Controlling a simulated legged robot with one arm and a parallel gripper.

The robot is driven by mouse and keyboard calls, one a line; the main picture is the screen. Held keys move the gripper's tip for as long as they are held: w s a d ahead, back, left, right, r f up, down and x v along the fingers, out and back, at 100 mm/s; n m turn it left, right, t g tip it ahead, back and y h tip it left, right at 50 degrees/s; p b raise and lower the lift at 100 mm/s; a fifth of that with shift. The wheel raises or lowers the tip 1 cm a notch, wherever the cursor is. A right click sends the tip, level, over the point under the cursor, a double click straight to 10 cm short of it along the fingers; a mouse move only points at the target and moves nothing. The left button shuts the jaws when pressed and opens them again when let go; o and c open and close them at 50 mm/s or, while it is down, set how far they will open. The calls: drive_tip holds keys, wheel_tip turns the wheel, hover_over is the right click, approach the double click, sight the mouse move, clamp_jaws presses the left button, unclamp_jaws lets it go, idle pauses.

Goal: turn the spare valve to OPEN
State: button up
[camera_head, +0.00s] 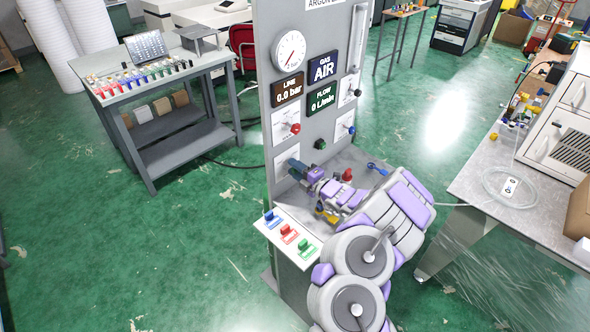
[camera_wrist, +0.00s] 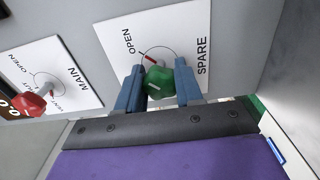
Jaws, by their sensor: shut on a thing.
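The spare valve's green knob (camera_wrist: 159,82) is in the wrist view, in front of a white card (camera_wrist: 185,35) marked SPARE and OPEN. My gripper (camera_wrist: 157,88) has a blue finger on each side of the knob and is shut on it. A short red mark on the dial points up-left, towards the word OPEN. The fingers hide part of the card, and no SHUT word shows on it. In the head view my gripper (camera_head: 299,170) is at the lower left of the grey panel (camera_head: 268,85), and it hides the knob there.
The MAIN valve's red knob (camera_wrist: 29,105) is left of the spare valve; in the head view a red knob (camera_head: 295,128) sits above my gripper. The gas display (camera_head: 322,68) reads AIR. The line display (camera_head: 287,90) reads 0.0 bar. Loose tools lie on the ledge below.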

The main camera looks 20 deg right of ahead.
drive_tip(key=shift+d, duration=0.15)
drive_tip(key=o, duration=1)
drive_tip(key=shift+d+f, duration=0.1)
drive_tip(key=shift+d, duration=0.1)
drive_tip(key=shift+o, duration=0.2)
drive_tip(key=shift+a, duration=0.1)
drive_tip(key=shift+s, duration=0.25)
drive_tip(key=p+v, duration=0.2)
drive_tip(key=v, duration=1.4)
drive_tip(key=shift+s+d+p, duration=0.3)
drive_tip(key=shift+s+p, duration=0.05)
drive_tip(key=shift+p, duration=0.05)
